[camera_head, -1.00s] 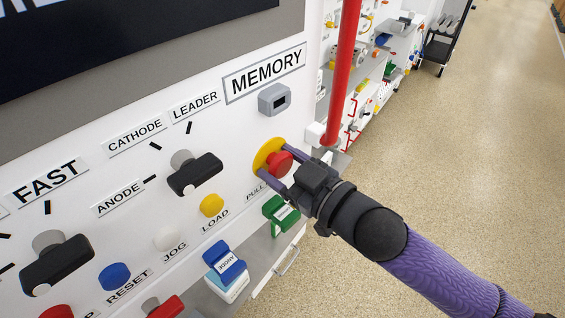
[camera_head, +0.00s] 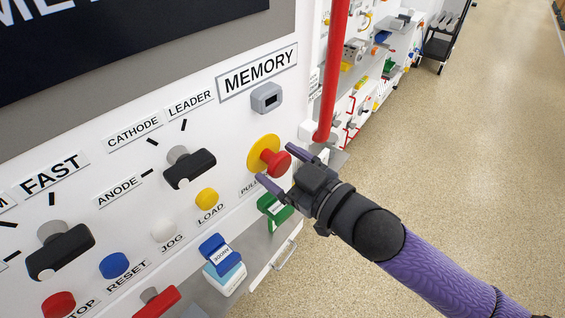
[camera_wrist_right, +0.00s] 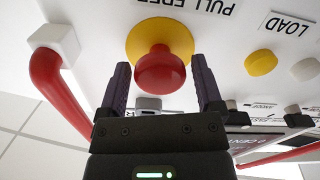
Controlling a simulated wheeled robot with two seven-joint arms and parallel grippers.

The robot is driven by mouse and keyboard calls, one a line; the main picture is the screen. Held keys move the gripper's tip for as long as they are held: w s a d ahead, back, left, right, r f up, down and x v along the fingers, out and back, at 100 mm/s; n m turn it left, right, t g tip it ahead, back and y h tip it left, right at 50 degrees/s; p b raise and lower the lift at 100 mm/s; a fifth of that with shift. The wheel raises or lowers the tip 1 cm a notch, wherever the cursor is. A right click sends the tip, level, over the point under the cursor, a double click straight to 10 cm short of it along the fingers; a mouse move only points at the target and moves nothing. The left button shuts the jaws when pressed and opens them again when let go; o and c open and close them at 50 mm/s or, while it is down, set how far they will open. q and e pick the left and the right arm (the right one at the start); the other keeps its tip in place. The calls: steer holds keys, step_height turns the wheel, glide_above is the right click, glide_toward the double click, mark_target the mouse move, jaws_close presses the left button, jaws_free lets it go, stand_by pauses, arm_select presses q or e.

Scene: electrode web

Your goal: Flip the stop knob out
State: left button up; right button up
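The stop knob (camera_head: 275,162) is a red mushroom head on a round yellow plate (camera_head: 258,146) at the right of the white panel. It stands out from the plate on a visible red stem. It also shows in the right wrist view (camera_wrist_right: 160,72), close in front of my gripper. My right gripper (camera_head: 273,162) is open, its two purple fingers spread on either side of the knob's head. In the right wrist view, gaps show between the head and both fingers (camera_wrist_right: 161,80). A label starting "PULL" is partly hidden behind a finger. My left gripper is not in view.
A grey-framed MEMORY socket (camera_head: 266,97) sits above the knob. A black selector (camera_head: 190,168) and a yellow LOAD button (camera_head: 207,198) are to its left. A red vertical pipe (camera_head: 333,70) stands just right of the panel. A green block (camera_head: 274,210) lies below.

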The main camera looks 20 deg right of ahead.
steer(key=shift+o, duration=0.7)
steer(key=shift+s+d, duration=0.1)
steer(key=b+v, duration=0.1)
steer(key=v, duration=0.8)
steer(key=shift+s+d, duration=0.15)
steer(key=shift+s, duration=0.15)
